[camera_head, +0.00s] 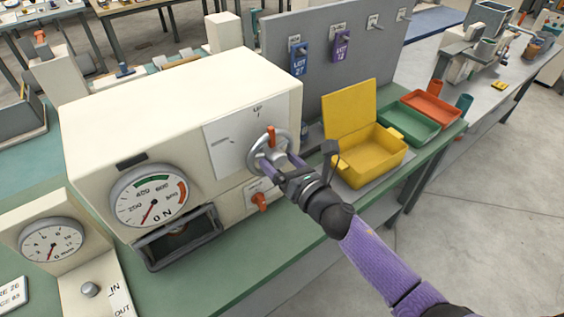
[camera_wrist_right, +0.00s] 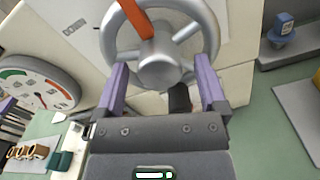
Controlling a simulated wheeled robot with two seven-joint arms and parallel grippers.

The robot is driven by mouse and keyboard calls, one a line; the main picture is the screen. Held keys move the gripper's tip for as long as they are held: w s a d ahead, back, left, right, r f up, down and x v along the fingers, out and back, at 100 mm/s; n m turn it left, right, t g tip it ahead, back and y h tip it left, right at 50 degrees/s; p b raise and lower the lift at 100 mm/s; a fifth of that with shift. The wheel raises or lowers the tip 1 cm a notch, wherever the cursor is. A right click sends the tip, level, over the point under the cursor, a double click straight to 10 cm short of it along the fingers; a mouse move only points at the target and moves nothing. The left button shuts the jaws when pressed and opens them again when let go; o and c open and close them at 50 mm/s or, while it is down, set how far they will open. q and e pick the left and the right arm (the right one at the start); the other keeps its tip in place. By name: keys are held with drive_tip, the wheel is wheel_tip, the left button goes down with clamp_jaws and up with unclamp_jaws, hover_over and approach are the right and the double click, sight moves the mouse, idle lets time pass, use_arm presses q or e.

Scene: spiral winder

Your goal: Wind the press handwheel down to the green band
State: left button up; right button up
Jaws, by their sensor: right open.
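The press (camera_head: 160,110) is a large cream box on a green bench. Its silver handwheel (camera_head: 266,158) has an orange mark or handle on it and sits on the front face, under the word UP. The handwheel fills the top of the wrist view (camera_wrist_right: 160,60). The round gauge (camera_head: 150,195) reads in N and has a green band (camera_head: 152,178) at its top; its red needle points low, left of the N. My right gripper (camera_wrist_right: 160,88) is open, with its purple fingers at either side of the handwheel's lower part. Contact is unclear. My left gripper is not in view.
An orange knob (camera_head: 260,201) sits below the handwheel. A yellow open box (camera_head: 368,155), a green tray (camera_head: 408,122) and a red tray (camera_head: 432,107) stand to the right. A second gauge (camera_head: 52,246) stands at the lower left. A grey board rises behind.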

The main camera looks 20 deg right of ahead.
drive_tip(key=c, duration=1.1)
clamp_jaws()
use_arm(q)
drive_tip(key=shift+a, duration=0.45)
